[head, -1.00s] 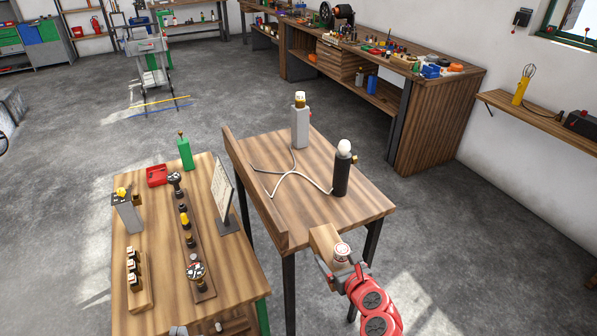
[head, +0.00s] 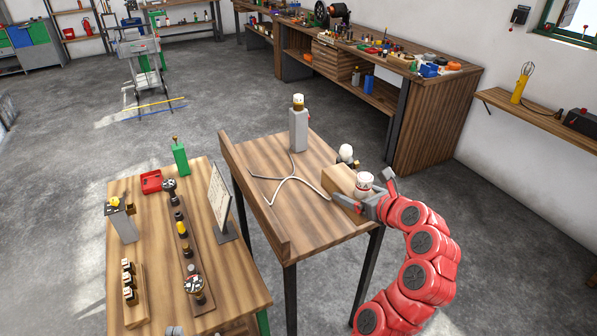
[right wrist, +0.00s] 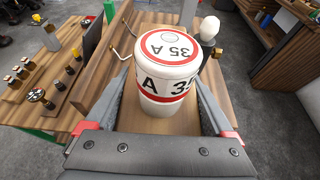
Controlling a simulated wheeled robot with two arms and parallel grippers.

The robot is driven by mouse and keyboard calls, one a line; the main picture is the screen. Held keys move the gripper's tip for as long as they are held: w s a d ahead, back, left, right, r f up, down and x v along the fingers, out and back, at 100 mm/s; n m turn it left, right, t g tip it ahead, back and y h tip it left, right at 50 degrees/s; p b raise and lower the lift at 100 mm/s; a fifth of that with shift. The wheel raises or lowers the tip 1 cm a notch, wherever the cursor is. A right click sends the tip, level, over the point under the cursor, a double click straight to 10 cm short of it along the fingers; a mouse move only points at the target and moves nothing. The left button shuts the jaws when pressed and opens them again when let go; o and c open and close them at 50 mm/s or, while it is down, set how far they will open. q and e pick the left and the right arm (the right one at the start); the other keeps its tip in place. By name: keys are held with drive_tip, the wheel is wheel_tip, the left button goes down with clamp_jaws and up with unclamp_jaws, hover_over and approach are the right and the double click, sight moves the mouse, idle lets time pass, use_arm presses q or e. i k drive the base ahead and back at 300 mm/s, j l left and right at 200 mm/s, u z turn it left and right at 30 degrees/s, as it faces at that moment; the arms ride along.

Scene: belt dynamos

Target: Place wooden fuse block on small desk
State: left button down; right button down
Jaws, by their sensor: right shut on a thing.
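The wooden fuse block (head: 338,179) is a light brown block with a white, red-banded fuse (head: 364,182) on it. In the right wrist view the fuse (right wrist: 165,65) reads "35 A", with the block (right wrist: 150,121) below it. My right gripper (head: 374,203) is shut on the block at the right side of the small desk (head: 310,228). The block is over the desktop; I cannot tell whether it touches.
A grey post (head: 298,130) stands at the desk's back, with a pale cable (head: 285,179) across the top. A white-topped bulb holder (head: 346,153) is partly hidden behind the block. A raised board (head: 250,195) edges the desk's left. A crowded table (head: 150,230) stands to the left.

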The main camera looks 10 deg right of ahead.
sight(307, 192)
drive_tip(key=i+j, duration=0.2)
drive_tip(key=i, duration=0.2)
drive_tip(key=i+j, duration=0.25)
drive_tip(key=i, duration=0.15)
